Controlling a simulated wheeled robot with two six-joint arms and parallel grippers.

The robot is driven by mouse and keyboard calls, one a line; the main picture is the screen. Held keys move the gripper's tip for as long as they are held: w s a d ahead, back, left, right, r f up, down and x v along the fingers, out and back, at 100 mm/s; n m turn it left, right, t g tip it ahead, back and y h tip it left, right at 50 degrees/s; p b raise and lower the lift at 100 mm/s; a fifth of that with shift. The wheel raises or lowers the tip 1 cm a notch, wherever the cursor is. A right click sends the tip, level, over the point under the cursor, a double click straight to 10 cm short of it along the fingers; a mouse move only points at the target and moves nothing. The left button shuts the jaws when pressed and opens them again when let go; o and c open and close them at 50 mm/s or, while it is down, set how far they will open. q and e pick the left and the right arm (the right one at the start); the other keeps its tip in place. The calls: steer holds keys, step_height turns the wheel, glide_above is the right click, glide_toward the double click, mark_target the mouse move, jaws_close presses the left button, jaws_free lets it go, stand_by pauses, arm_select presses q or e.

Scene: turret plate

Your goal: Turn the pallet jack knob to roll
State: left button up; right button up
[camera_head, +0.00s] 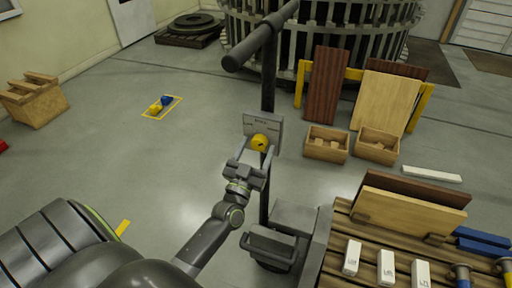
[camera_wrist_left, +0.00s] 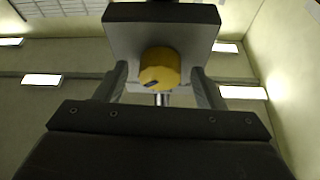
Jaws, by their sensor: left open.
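The yellow knob (camera_head: 260,142) sits on a grey plate (camera_head: 249,124) on the pallet jack's upright post (camera_head: 268,85). Small labels run along the top of the plate; the middle one seems to read ROLL. My left gripper (camera_head: 253,158) is open just in front of the knob. In the left wrist view, the knob (camera_wrist_left: 160,66) shows between the two spread fingers of the left gripper (camera_wrist_left: 161,80), with gaps on both sides. A dark mark on the knob points to its lower left there. My right gripper is not in view.
The jack's handle bar (camera_head: 258,38) slants above the plate. A loaded wooden pallet (camera_head: 334,262) with white blocks stands at the lower right. Wooden bins (camera_head: 326,145) and leaning boards (camera_head: 326,86) stand behind. The floor to the left is largely clear.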

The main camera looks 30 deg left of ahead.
arm_select(q)
steer(key=c, duration=1)
